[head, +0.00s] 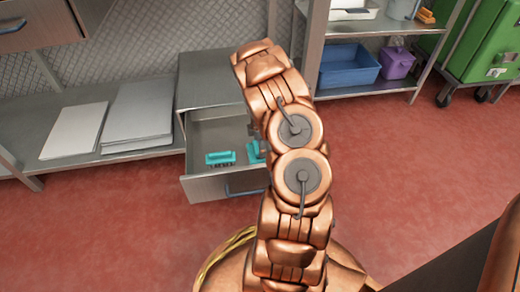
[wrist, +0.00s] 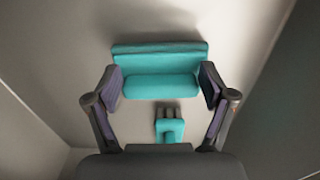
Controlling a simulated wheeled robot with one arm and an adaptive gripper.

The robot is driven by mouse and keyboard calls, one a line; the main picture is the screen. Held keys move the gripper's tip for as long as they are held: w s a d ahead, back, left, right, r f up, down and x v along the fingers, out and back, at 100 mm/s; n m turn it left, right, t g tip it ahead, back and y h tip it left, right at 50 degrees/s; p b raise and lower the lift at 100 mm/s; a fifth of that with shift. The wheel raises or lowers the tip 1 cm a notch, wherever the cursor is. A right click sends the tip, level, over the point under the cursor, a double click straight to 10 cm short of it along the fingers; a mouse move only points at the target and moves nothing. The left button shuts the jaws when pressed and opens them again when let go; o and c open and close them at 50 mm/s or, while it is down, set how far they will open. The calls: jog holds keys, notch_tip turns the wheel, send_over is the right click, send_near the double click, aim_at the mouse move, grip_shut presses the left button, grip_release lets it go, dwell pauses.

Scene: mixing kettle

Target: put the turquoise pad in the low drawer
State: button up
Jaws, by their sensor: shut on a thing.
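In the wrist view, the turquoise pad (wrist: 160,75) is a wide block with a raised back edge. My gripper (wrist: 161,86) is shut on its two ends. The low drawer (head: 186,187) is pulled open under a grey metal cabinet in the head view. My arm reaches over it and hides my gripper there. A turquoise piece (head: 253,150) shows at the arm's edge inside the drawer, partly hidden. The pad is inside or just above the drawer; I cannot tell whether it touches the floor.
A second turquoise thing (head: 220,157) with grey parts lies in the drawer. A small turquoise piece with grey tips (wrist: 170,128) shows below the pad in the wrist view. Flat boards (head: 140,115) lie on the left shelf. A blue bin (head: 350,65) stands on the right rack.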

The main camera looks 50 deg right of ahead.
jog(key=shift+f, duration=0.35)
jog(key=o, duration=1.2)
jog(key=shift+r, duration=0.1)
